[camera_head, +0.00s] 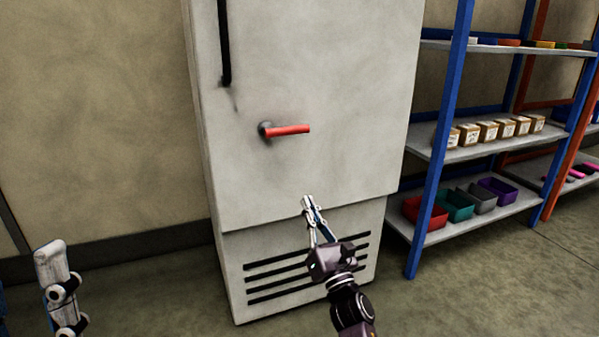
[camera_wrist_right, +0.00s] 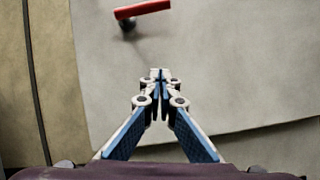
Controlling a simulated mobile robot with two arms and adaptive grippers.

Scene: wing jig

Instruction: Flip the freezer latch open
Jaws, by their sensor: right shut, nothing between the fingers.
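The freezer (camera_head: 330,90) is a tall off-white cabinet with a black vertical handle (camera_head: 224,42) at its upper left. Its latch (camera_head: 288,131) is a red lever on a dark round pivot at its left end, lying about level and pointing right. My right gripper (camera_head: 308,200) is below the latch, in front of the lower door, shut and empty, apart from the latch. In the right wrist view the latch (camera_wrist_right: 141,9) is at the top, beyond the closed fingertips (camera_wrist_right: 159,75). At the lower left of the head view a pale part of my left arm shows, but its fingertips cannot be made out.
A blue-framed shelf (camera_head: 428,151) stands close to the right of the freezer, with small boxes (camera_head: 487,131) and coloured bins (camera_head: 453,204). A slotted vent (camera_head: 270,278) is low on the freezer. The wall and floor to the left are clear.

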